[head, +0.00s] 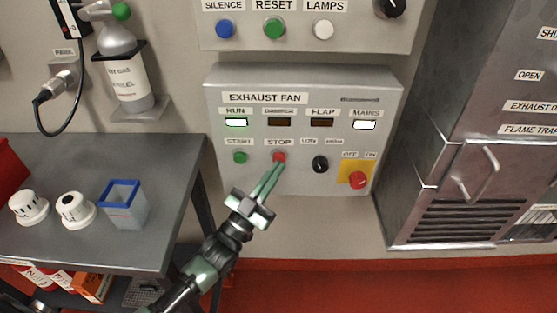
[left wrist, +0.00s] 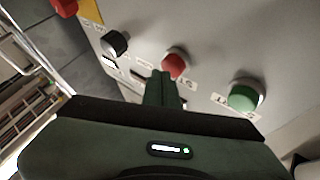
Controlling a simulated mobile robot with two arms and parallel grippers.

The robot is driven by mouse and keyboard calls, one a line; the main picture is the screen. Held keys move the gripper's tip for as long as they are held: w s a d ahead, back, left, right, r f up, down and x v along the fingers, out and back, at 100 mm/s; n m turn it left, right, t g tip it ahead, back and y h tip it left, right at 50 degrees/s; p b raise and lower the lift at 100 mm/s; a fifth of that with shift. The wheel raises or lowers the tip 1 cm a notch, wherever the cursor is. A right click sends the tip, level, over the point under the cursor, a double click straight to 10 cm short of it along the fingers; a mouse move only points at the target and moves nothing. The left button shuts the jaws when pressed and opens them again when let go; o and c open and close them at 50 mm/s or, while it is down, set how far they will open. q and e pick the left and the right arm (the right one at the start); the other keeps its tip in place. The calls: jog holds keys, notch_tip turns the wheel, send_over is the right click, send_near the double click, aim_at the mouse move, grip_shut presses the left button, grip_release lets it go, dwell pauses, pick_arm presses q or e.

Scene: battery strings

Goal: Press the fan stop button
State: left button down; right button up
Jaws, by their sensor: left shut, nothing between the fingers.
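The red stop button (head: 279,157) is on the grey exhaust fan panel (head: 300,185), under the STOP label. In the left wrist view the red stop button (left wrist: 174,63) shows just beyond my fingertips. My left gripper (head: 276,164) is shut and empty, its tips at the lower edge of the button. I cannot tell whether they touch it. In the left wrist view the shut fingers of my left gripper (left wrist: 163,76) point at the button. The RUN lamp (head: 236,122) and MAINS lamp (head: 364,125) are lit; the two lamps between are dark. My right gripper is not in view.
The green start button (head: 240,158) is left of stop, a black knob (head: 320,164) right of it. A red switch (head: 358,180) sits on a yellow plate. A grey table (head: 165,160) with white caps and a blue-rimmed cup (head: 124,205) stands left. A metal cabinet (head: 450,150) stands right.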

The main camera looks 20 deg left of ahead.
pick_arm(q)
jog(key=shift+w+a+f+b, duration=0.1)
jog(key=shift+w+a+b, duration=0.3)
jog(key=shift+w, duration=0.2)
dwell(0.6)
jog(key=shift+s, duration=0.1)
jog(key=shift+s+d+p, duration=0.6)
jog(key=shift+s+d, duration=0.1)
jog(key=shift+s, duration=0.2)
jog(key=s+p, duration=0.1)
jog(key=s, duration=0.1)
jog(key=s+d+p, duration=0.1)
jog(key=s, duration=0.1)
jog(key=shift+s+d, duration=0.2)
jog(key=shift+s, duration=0.2)
dwell(0.5)
